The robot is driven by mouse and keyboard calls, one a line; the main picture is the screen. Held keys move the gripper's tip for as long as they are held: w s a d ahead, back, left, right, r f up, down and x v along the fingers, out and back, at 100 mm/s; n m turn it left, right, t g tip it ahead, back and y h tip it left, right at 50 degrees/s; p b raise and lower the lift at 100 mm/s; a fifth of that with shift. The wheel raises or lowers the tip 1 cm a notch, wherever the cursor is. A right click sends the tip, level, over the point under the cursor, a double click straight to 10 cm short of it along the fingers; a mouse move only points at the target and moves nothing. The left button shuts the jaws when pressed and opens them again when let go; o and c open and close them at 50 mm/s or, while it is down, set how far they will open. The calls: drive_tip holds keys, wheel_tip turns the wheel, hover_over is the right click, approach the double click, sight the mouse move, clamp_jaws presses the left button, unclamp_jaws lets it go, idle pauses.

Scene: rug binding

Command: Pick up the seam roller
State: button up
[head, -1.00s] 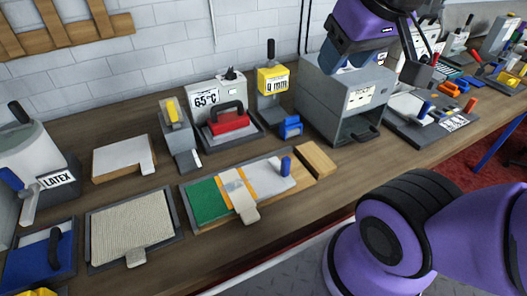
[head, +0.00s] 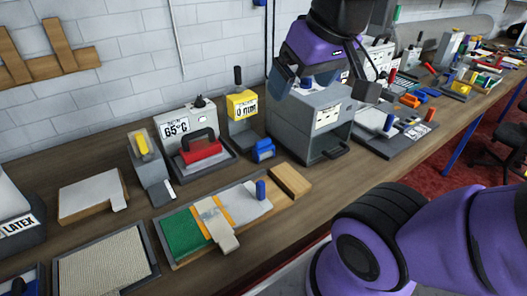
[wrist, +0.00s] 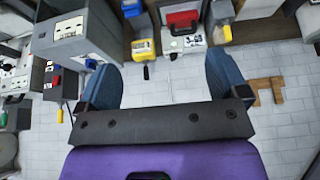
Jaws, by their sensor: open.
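I cannot tell for certain which tool is the seam roller. One candidate is a red tool with a dark arched handle (head: 201,152), resting on a dark tray before the 65°C box; it also shows in the wrist view (wrist: 183,18). Another is a yellow-topped tool (head: 141,144) on a grey stand to its left. My gripper (head: 320,88) is raised in front of the grey box machine, above and right of both. In the wrist view its two blue fingers (wrist: 160,68) are spread apart with nothing between them.
A yellow unit with an upright dark handle (head: 241,105) and the grey box machine (head: 312,125) stand near my gripper. A board with green and white pieces (head: 185,235) lies at the front, beside a wooden block (head: 291,180). Bare tabletop shows between items.

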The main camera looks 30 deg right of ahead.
drive_tip(key=shift+o, duration=0.3)
drive_tip(key=w+d+f+g+y, duration=0.1)
drive_tip(key=w+d+f, duration=0.1)
drive_tip(key=w, duration=0.8)
drive_tip(key=shift+f+g, duration=0.3)
drive_tip(key=g+h, duration=0.1)
drive_tip(key=g, duration=0.3)
hover_over(264, 140)
drive_tip(key=f, duration=2.4)
drive_tip(key=shift+s+a+f, duration=0.15)
drive_tip(key=shift+a+f, duration=0.1)
drive_tip(key=shift+d+f, duration=0.15)
drive_tip(key=shift+f, duration=5.4)
drive_tip(key=c, duration=1.1)
drive_tip(key=shift+r, duration=0.1)
